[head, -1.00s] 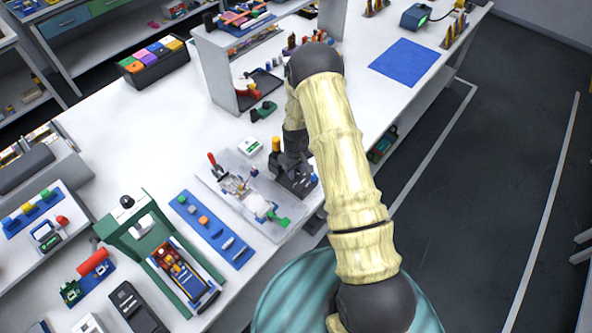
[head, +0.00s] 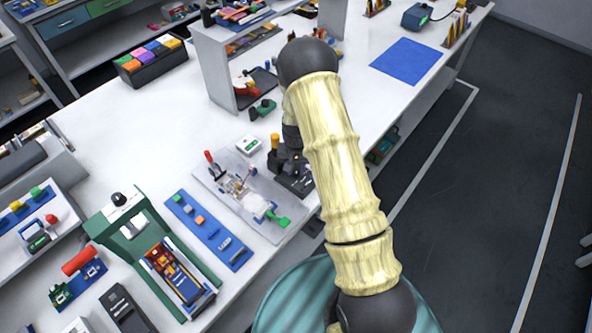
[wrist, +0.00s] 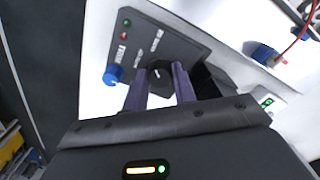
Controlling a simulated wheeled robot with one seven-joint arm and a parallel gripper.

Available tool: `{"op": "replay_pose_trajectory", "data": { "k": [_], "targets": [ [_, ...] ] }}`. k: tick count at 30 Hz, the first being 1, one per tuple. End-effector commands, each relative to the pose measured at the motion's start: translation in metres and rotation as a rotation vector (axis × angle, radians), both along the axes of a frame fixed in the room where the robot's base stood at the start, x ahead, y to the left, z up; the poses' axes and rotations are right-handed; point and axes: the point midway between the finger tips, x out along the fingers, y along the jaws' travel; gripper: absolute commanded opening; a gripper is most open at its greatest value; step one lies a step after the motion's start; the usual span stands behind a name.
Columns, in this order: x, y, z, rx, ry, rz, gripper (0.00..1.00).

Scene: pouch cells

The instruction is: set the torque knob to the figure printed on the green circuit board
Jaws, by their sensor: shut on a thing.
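The torque knob (wrist: 160,74) is a round black knob with a pale pointer mark, on the dark panel of a small control unit (wrist: 147,38) in the wrist view. My gripper (wrist: 160,80) has its two purple-grey fingers on either side of the knob and is shut on it. In the head view the dark unit (head: 298,184) sits by the table's front edge, partly hidden by my arm. The panel's small printing is unreadable here. I cannot pick out the green circuit board or its figure for sure.
A clear fixture plate (head: 235,205) with a red-handled clamp lies left of the unit. A small white box (head: 248,145) stands behind. A green press frame (head: 118,217) is farther left.

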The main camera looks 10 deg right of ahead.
Motion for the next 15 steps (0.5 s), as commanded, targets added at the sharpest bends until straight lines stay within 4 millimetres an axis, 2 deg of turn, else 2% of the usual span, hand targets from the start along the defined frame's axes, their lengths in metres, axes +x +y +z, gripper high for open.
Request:
{"op": "replay_pose_trajectory", "data": {
  "k": [6, 15],
  "targets": [
    [0.0004, 0.0006, 0.0002, 0.001, -0.001, -0.095, 0.04],
    [0.0004, 0.0002, 0.0007, 0.0, -0.001, -0.13, 0.04]
  ]
}}
